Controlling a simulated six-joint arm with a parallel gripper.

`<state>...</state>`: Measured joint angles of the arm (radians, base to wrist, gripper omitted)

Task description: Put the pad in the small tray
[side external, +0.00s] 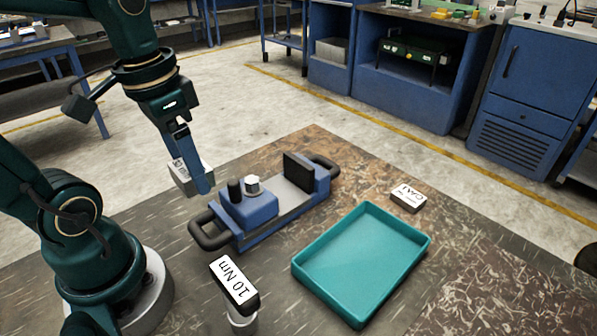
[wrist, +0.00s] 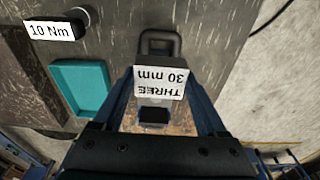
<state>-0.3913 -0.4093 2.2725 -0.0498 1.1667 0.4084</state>
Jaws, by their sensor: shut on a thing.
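My gripper (side external: 192,178) is shut on the pad (side external: 181,174), a light grey block, and holds it in the air to the left of the blue fixture. In the wrist view the pad (wrist: 160,82) sits between both fingers, its white label reading "THREE 30 mm" upside down. The small tray (side external: 424,246) is teal, shallow and empty, and lies on the brown-grey table to the right of the fixture. It also shows in the wrist view (wrist: 104,70), left of the gripper. The pad is apart from the tray.
The blue fixture (side external: 285,203) with black end handles stands between gripper and tray. A "10 Nm" sign (side external: 234,285) on a post stands at the front, left of the tray. A small white-labelled block (side external: 408,199) lies behind the tray. The table right of the tray is clear.

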